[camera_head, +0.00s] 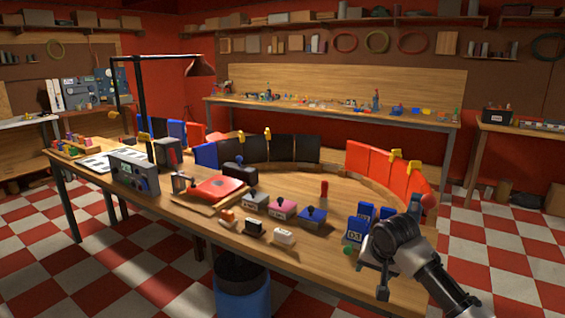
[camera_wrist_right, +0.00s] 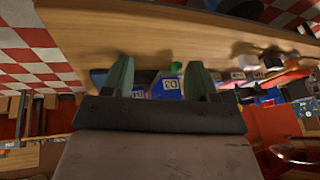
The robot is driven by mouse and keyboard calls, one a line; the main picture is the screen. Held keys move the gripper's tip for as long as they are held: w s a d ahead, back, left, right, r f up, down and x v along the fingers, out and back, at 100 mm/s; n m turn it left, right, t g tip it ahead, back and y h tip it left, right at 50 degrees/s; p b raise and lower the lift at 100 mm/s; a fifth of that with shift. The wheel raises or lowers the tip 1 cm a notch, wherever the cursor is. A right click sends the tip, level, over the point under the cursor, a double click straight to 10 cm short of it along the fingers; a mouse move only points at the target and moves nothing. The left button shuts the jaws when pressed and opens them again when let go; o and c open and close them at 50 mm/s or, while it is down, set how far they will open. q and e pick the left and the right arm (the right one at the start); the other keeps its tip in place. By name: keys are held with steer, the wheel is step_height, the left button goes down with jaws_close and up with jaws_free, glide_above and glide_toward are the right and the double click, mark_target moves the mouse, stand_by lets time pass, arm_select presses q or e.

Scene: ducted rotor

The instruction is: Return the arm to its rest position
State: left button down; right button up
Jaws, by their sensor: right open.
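My right arm comes in from the lower right in the head view. Its gripper (camera_head: 376,268) is over the right front part of the wooden table (camera_head: 330,270), beside blue blocks (camera_head: 354,232), one marked D3. In the right wrist view the two green fingertips of the right gripper (camera_wrist_right: 161,78) stand wide apart, with nothing held between them. Blue blocks (camera_wrist_right: 168,88) with white labels and a small green piece (camera_wrist_right: 176,67) show beyond the gap. My left gripper is not in view.
Red panels (camera_head: 378,165) and black panels (camera_head: 283,149) curve along the table's back. A red part (camera_head: 217,189) on a board, switch-like boxes (camera_head: 282,207) and a lamp (camera_head: 199,67) stand further left. Checkered floor (camera_head: 500,235) lies open at the right.

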steer(key=s+d+f+n, duration=0.1)
steer(key=s+f, duration=0.2)
steer(key=f, duration=0.9)
steer(key=s+d+f, duration=0.1)
steer(key=s+f, duration=0.2)
steer(key=f, duration=1)
steer(key=s+f+n+g, duration=0.2)
steer(key=s+f, duration=1)
steer(key=f, duration=0.3)
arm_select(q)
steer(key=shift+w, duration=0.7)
arm_select(e)
steer(key=s+f+n, duration=0.1)
steer(key=s+f, duration=0.4)
steer(key=s, duration=0.8)
steer(key=s+f+n+g, duration=0.1)
steer(key=s+f, duration=0.5)
steer(key=s, duration=0.8)
steer(key=s+f+n+g, duration=0.1)
steer(key=s+f, duration=0.4)
steer(key=s, duration=0.8)
steer(key=shift+s+a+f+n, duration=0.2)
steer(key=shift+a+n, duration=0.1)
steer(key=shift+n, duration=0.1)
steer(key=shift+w, duration=0.1)
